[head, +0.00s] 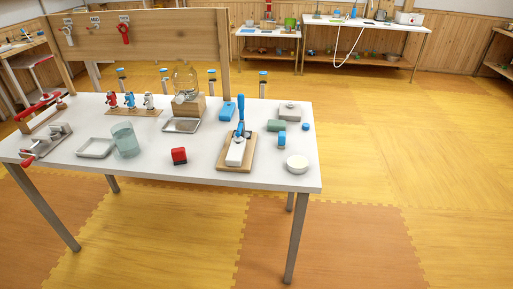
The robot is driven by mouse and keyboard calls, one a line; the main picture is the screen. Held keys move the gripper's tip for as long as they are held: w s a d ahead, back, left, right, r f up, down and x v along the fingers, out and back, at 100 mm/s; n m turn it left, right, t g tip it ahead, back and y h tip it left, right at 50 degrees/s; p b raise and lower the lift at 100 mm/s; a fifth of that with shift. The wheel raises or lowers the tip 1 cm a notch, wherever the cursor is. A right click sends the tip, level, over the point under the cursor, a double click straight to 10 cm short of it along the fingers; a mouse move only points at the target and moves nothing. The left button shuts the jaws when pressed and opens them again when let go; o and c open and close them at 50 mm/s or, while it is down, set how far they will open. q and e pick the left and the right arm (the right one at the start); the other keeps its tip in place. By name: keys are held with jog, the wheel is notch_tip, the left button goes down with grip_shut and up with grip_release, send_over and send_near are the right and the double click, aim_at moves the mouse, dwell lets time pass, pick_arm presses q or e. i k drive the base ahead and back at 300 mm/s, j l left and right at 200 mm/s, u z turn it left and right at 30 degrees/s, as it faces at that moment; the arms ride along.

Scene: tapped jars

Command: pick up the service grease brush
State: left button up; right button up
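A slim blue-handled item (240,113), possibly the service grease brush, shows above a wooden board (222,163) on the right half of the white table (200,176). A white block (236,152) lies on the same board, below the blue handle in the picture. I cannot tell whether the handle stands upright or lies flat, or whether it touches the block. No bristles can be made out. Neither of my grippers is in view.
A clear beaker (125,140) and tray (96,148) stand left. Open floor lies right.

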aim_at(281, 135)
jog(key=i+l+u, duration=0.25)
jog(key=u, duration=0.2)
jog(key=i+l+u, duration=0.3)
jog(key=u, duration=0.15)
jog(key=l, duration=0.1)
